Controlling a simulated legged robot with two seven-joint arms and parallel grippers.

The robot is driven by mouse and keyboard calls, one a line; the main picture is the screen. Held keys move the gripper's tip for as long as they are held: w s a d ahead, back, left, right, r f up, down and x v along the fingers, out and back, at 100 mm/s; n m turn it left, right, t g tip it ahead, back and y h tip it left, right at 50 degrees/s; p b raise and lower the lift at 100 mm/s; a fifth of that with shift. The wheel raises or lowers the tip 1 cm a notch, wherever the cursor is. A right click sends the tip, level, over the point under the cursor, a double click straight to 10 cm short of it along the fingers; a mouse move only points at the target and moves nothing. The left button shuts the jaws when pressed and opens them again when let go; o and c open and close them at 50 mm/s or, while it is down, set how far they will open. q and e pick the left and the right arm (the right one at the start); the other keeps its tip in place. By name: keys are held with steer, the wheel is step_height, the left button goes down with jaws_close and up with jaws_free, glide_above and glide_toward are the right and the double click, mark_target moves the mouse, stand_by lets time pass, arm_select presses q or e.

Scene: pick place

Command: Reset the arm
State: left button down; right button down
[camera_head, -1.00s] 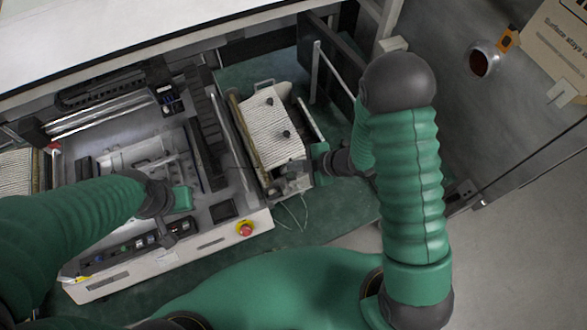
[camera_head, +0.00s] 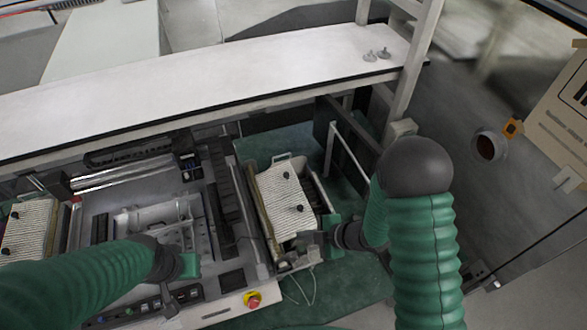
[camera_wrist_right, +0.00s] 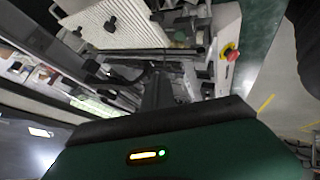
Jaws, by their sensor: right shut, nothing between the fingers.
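My right gripper (camera_head: 308,238) is over the lower right corner of a box holding a white ribbed stack (camera_head: 284,190) with black knobs. It is shut and empty. In the right wrist view its dark fingers (camera_wrist_right: 157,92) point toward the machine, and the ribbed stack (camera_wrist_right: 110,24) shows above them. I cannot tell whether the fingers touch the box. My left gripper (camera_head: 188,265) is over the machine (camera_head: 215,315) at the lower left. Its fingers are too unclear to tell open from shut.
A red emergency button (camera_head: 252,299) is on the machine's front edge. A long white table (camera_head: 190,90) runs across the back, with small metal parts (camera_head: 376,55) at its right end. Another ribbed stack (camera_head: 30,230) is at the far left. Grey floor lies at the right.

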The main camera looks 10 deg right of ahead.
steer(key=s+d+f+m+h+b, duration=0.2)
steer(key=d+f+m+h+b, duration=0.55)
steer(key=d+m+b, duration=0.7)
steer(key=s+a+f+m+g+b, duration=0.1)
steer(key=s+a+m+g+b, duration=0.2)
steer(key=s, duration=0.6)
steer(key=a+m+b, duration=0.2)
steer(key=b, duration=0.1)
steer(key=shift+a+f, duration=0.15)
steer(key=shift+f, duration=0.1)
steer(key=shift+s, duration=0.2)
